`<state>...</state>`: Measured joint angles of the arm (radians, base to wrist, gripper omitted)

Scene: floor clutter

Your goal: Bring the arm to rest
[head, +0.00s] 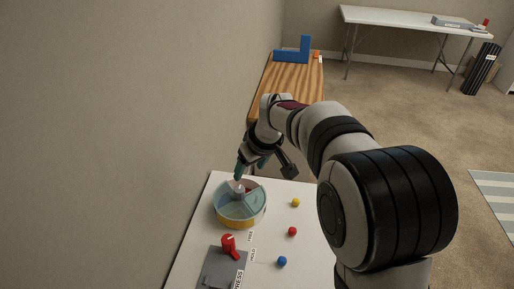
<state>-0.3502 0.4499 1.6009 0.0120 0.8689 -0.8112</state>
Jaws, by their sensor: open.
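My gripper (252,170) has teal fingertips and points down over the back of a white table (308,248). It is open, just above the far side of a round divided container (240,208) with a pale blue-grey top and a yellow lower band. Whether the fingertips touch the container cannot be told. My arm reaches in from the right and hides part of the table's right side.
Yellow (296,202), red (292,231) and blue (282,261) balls lie on the table. A grey press (222,268) with a red handle (229,245) stands in front. Behind is a wooden bench (297,85) with a blue block (295,54). A wall rises at left.

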